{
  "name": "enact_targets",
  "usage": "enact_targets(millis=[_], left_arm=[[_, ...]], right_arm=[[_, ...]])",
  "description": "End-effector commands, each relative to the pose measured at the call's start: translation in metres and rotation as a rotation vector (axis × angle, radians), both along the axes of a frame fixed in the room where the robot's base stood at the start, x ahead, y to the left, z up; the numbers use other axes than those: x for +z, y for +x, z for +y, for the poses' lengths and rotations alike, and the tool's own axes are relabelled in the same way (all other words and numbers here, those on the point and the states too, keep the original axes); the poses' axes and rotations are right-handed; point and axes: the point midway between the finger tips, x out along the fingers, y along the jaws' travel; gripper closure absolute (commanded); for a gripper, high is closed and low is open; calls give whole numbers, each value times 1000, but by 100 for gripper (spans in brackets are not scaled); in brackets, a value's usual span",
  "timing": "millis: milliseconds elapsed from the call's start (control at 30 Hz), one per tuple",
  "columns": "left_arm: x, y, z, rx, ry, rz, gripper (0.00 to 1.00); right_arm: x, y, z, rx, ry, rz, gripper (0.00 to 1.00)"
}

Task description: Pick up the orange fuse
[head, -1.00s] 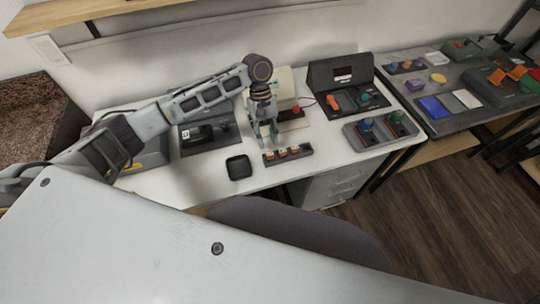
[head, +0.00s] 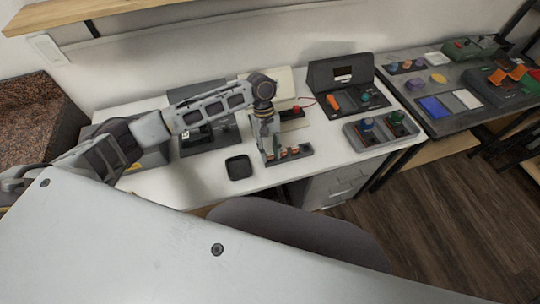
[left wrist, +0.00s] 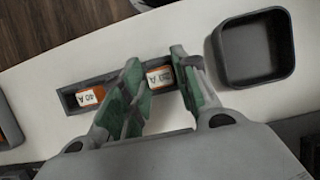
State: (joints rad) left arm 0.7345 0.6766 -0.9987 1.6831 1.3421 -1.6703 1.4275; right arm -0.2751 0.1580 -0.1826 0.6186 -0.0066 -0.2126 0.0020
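A long dark fuse holder (head: 303,152) lies on the white table and carries small orange fuses with white labels. In the left wrist view, one fuse (left wrist: 159,77) shows between my fingers, its label partly covered. Another fuse, labelled 40 A (left wrist: 90,96), sits in the holder (left wrist: 68,98) to the left. The holder's middle is hidden behind a finger. My left gripper (head: 269,154) points down at the holder's left end in the head view. Its green-padded fingers (left wrist: 160,90) are open on either side of the first fuse; contact cannot be told. My right gripper is not in view.
A small black open tray (head: 239,168) stands left of the holder, close to my fingers. A grey box with blue and green knobs (head: 380,130) and a black case (head: 342,85) stand to the right. Bare white table lies around the holder.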

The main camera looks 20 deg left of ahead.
Motion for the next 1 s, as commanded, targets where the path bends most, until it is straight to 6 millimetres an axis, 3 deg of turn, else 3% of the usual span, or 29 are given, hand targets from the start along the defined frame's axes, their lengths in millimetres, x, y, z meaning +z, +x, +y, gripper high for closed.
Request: enact_targets(millis=[133, 300, 733, 1000], left_arm=[[0, 0, 0, 0, 0, 0, 71], [0, 0, 0, 0, 0, 0, 92], [6, 0, 0, -1, -1, -1, 92], [34, 1, 0, 0, -1, -2, 92]], right_arm=[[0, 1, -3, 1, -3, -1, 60], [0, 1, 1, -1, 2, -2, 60], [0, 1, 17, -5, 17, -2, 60], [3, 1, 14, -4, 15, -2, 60]])
